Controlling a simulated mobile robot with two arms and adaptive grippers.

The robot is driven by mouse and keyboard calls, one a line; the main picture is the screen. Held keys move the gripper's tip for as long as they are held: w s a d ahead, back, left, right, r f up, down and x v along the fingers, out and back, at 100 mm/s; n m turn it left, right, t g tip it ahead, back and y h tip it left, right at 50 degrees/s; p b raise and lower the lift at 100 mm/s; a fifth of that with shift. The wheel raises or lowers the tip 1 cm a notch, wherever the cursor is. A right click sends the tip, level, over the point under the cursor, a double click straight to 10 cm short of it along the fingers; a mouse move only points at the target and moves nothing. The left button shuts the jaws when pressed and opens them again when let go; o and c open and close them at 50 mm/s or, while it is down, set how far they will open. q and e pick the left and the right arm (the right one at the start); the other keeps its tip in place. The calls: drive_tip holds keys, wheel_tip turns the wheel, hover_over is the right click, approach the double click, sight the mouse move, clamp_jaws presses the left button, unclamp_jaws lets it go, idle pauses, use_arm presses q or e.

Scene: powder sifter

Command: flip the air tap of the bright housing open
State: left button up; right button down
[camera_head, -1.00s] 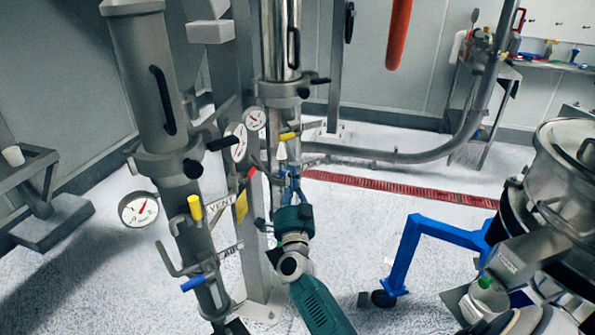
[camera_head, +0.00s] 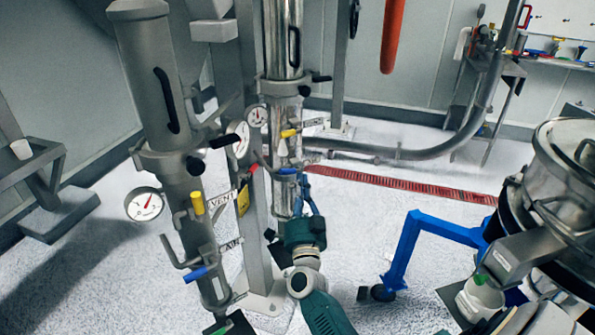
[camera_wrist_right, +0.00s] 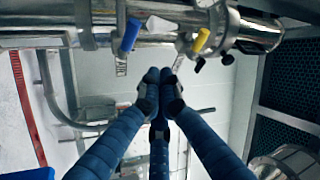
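The bright housing (camera_head: 283,88) is a shiny steel upright cylinder behind the dull grey housing (camera_head: 178,190). Its blue air tap (camera_head: 287,171) sits low on its front, below its yellow tap (camera_head: 289,132). In the right wrist view the blue tap (camera_wrist_right: 130,36) lies crosswise to the housing, left of the yellow tap (camera_wrist_right: 201,40). My right gripper (camera_head: 303,185) is just below and right of the blue tap. In the wrist view its blue fingers (camera_wrist_right: 160,82) have their dark tips together with nothing between them, apart from the tap.
The grey housing carries its own yellow tap (camera_head: 197,203), blue tap (camera_head: 196,274) and pressure gauge (camera_head: 144,205). A grey post (camera_head: 255,215) stands between the housings. A blue frame (camera_head: 404,250) and a steel sifter (camera_head: 560,170) stand right. Open floor lies between.

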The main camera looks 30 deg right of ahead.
use_arm(q)
drive_tip(key=shift+w+a+f, duration=0.1)
drive_tip(key=shift+w+f, duration=0.3)
drive_tip(key=shift+w, duration=0.1)
use_arm(e)
drive_tip(key=s, duration=0.1)
drive_tip(key=s+f, duration=0.1)
drive_tip(key=s, duration=0.1)
drive_tip(key=shift+a+f, duration=0.35)
use_arm(q)
drive_tip(key=shift+s+a, duration=0.1)
